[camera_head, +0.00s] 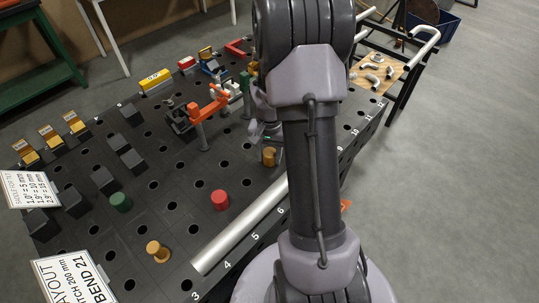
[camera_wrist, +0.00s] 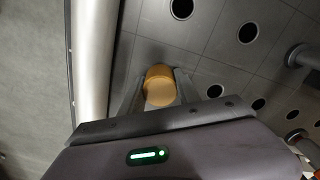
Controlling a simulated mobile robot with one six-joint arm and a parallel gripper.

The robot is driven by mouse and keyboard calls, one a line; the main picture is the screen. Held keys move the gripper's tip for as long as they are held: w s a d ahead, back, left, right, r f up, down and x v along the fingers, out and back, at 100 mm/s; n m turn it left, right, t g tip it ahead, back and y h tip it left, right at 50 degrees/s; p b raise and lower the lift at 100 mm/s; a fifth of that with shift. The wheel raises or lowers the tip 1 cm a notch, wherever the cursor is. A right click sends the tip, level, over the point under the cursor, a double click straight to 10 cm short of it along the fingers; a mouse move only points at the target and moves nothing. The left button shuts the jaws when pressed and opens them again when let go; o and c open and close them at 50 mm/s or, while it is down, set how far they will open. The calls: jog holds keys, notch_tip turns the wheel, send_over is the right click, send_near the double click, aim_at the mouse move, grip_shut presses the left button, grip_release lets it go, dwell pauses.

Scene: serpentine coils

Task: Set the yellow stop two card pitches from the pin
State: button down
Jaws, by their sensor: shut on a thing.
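My gripper (camera_wrist: 158,98) is shut on a yellow-orange cylinder, the yellow stop (camera_wrist: 160,76), seen between its fingers at the table top in the wrist view. In the head view the yellow stop (camera_head: 269,157) stands beside my arm, which hides much of the gripper. I cannot tell whether the stop is seated in a hole or just above one. A yellow-orange pin (camera_head: 157,251) with a wide head stands near the front left of the table. The layout card (camera_head: 77,283), partly cut off, reads "PITCH 200 mm" and "BEND 21".
A long silver tube (camera_head: 240,229) lies along the numbered right edge of the dark perforated table (camera_head: 185,225). A red stop (camera_head: 220,200) and a green stop (camera_head: 120,202) stand on it. Dark blocks (camera_head: 106,181) are at left, an orange clamp (camera_head: 206,108) farther back.

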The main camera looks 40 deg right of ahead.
jog(key=shift+s+f, duration=0.1)
jog(key=c, duration=0.8)
grip_release()
notch_tip(320, 180, up, 17)
jog(key=p, duration=0.6)
jog(key=s+a+r+n+t+b, duration=0.1)
jog(key=a+r+b, duration=0.1)
jog(key=a+r, duration=0.35)
jog(key=a+r+n+t+b, duration=0.1)
jog(key=a+r+n+t, duration=0.1)
jog(key=a, duration=0.6)
jog(key=s+a+r+n+t+y+b, duration=0.1)
jog(key=s+a+n+t+y+b, duration=0.1)
jog(key=s+a, duration=0.9)
jog(key=a+n+b, duration=0.1)
jog(key=a, duration=0.1)
jog(key=shift+s+a+n+t, duration=0.15)
jog(key=shift+a+n+t, duration=0.25)
